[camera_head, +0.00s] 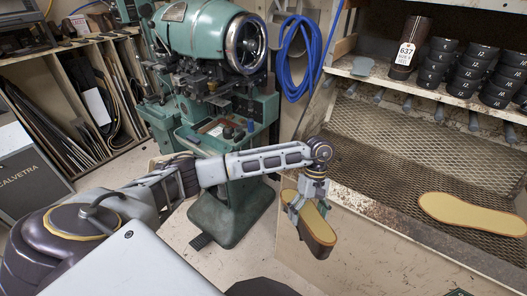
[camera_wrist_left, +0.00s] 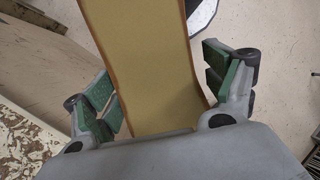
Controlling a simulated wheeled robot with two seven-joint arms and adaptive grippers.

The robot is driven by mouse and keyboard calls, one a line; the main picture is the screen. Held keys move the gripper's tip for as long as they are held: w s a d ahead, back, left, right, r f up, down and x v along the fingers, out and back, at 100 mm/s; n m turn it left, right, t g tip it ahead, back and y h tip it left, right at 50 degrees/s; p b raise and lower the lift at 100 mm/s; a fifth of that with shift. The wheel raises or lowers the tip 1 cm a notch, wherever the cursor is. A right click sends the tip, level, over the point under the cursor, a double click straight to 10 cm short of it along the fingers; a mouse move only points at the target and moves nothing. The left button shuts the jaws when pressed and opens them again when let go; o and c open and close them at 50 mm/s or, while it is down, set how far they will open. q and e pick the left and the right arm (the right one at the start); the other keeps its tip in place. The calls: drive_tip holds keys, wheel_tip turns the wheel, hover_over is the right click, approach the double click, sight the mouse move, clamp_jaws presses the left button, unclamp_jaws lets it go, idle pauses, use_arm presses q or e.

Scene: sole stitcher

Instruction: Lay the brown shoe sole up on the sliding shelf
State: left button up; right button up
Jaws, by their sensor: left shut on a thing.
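The brown shoe sole (camera_head: 318,232) has a tan-yellow face and a dark brown edge. It hangs tilted in my left gripper (camera_head: 308,206), beside the front of the bench and below its top. In the left wrist view the sole (camera_wrist_left: 148,65) passes between the green finger pads of the gripper (camera_wrist_left: 165,95), which is shut on it. The part under the wrist is hidden. The mesh shelf (camera_head: 385,150) is to the right; I cannot tell which of its levels slides. My right gripper is not in view.
Another flat yellow sole (camera_head: 462,212) lies on the mesh at right. Above stand several dark stacked cups (camera_head: 440,62) and a brown cylinder tagged 637 (camera_head: 413,38). A green stitching machine (camera_head: 215,45) stands behind my left arm. The mesh's left part is clear.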

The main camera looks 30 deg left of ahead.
use_arm(q)
drive_tip(key=a+f+m+y, duration=0.2)
drive_tip(key=a+f+m, duration=0.2)
drive_tip(key=f, duration=0.4)
drive_tip(key=s+a+f+m+y, duration=0.1)
drive_tip(key=a+f+m+y, duration=0.1)
drive_tip(key=f+m, duration=0.5)
drive_tip(key=shift+s+a+f+y, duration=0.3)
drive_tip(key=shift+a+f+y, duration=0.1)
drive_tip(key=shift+a, duration=0.5)
drive_tip(key=shift+s+a, duration=0.1)
